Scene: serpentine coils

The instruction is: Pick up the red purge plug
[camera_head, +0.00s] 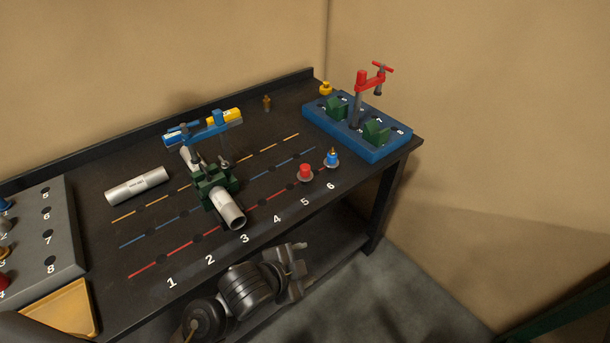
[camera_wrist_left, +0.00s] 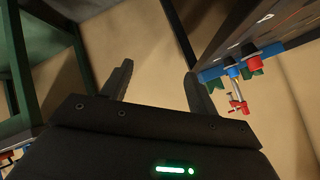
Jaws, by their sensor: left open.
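The red purge plug (camera_head: 305,171) stands on a small round base on the dark bench top near number 5. A red piece that looks like the same plug shows at the bench edge in the left wrist view (camera_wrist_left: 252,51). A blue plug (camera_head: 332,157) stands near number 6, to its right. My left gripper (camera_head: 302,266) is open and empty, in front of the bench's front edge and below the plug in the picture. Its two fingers are spread apart in the left wrist view (camera_wrist_left: 157,82), with nothing between them. My right gripper is not in view.
A green clamp (camera_head: 212,185) holds a steel tube (camera_head: 228,208) left of the plug. A blue fixture (camera_head: 385,148) with a red-handled clamp (camera_head: 371,80) stands at the right. A loose tube (camera_head: 137,186) and a grey numbered rack (camera_head: 65,225) lie at the left.

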